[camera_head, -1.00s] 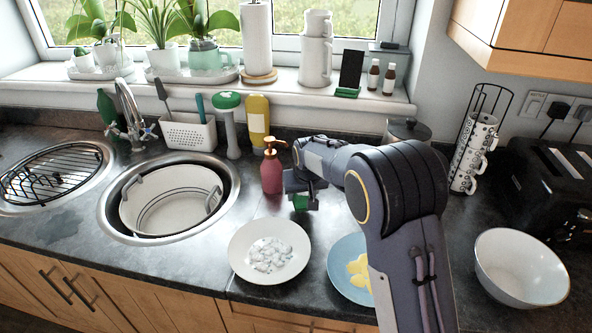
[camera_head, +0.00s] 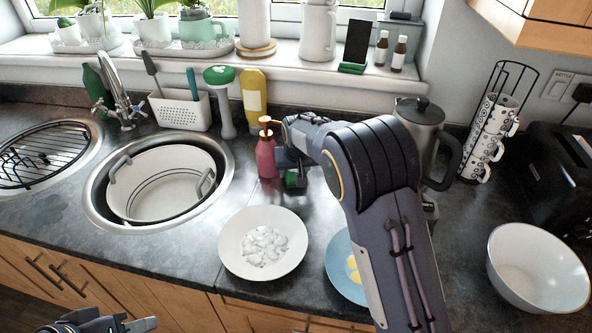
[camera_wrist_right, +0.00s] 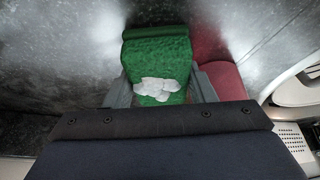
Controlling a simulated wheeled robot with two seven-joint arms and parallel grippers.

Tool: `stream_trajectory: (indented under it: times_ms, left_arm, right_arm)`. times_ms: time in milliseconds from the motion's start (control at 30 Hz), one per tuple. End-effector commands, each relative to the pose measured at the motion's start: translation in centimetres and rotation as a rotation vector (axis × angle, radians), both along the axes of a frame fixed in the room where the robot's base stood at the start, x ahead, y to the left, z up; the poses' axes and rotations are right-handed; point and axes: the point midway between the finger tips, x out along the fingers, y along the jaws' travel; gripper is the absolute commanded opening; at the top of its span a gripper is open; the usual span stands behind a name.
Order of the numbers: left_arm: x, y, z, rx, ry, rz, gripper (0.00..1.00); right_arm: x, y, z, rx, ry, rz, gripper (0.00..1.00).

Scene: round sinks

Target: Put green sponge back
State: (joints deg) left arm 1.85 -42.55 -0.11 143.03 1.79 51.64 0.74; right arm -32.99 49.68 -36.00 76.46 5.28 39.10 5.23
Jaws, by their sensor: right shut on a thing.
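The green sponge (camera_head: 291,178) is held low over the counter, just right of the red soap bottle (camera_head: 266,155). My right gripper (camera_head: 293,182) is shut on it. In the right wrist view the green sponge (camera_wrist_right: 157,58) sits between the two fingers of the gripper (camera_wrist_right: 162,88), with a white foamy patch on its face. I cannot tell whether the sponge touches the counter. My left gripper (camera_head: 128,324) shows only partly at the bottom left edge, away from the sponge; its opening is unclear.
A white caddy (camera_head: 181,113) with brushes stands behind the sink bowl (camera_head: 163,185). A yellow bottle (camera_head: 254,96) is behind the soap bottle. A white plate (camera_head: 235,265) and a blue plate (camera_head: 338,268) lie in front. A kettle (camera_head: 420,115) stands right of my arm.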

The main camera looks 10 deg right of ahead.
Motion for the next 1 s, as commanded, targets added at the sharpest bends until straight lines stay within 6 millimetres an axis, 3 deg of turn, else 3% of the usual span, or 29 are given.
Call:
stream_trajectory:
  times_ms: [100,133,200,667,767,1000]
  left_arm:
    - [0.0,0.0,-0.3,0.0,0.0,0.0,0.38]
    - [0.0,0.0,-0.3,0.0,0.0,0.0,0.38]
    - [0.0,0.0,-0.2,0.0,0.0,0.0,0.38]
    - [0.0,0.0,0.1,0.0,0.0,0.0,0.38]
    - [0.0,0.0,-0.2,0.0,0.0,0.0,0.38]
    - [0.0,0.0,-0.6,0.0,0.0,0.0,0.38]
  right_arm:
    - [0.0,-0.1,-0.4,-0.001,0.001,-0.001,0.25]
    - [0.0,-0.1,-0.4,-0.001,0.001,-0.001,0.51]
    - [0.0,-0.1,-0.3,-0.001,0.001,-0.001,0.59]
    - [-0.1,0.0,0.3,0.0,0.0,0.0,0.59]
    - [-0.6,0.0,1.4,0.002,-0.001,0.0,0.59]
    - [-2.7,0.0,6.2,0.003,-0.003,0.0,0.59]
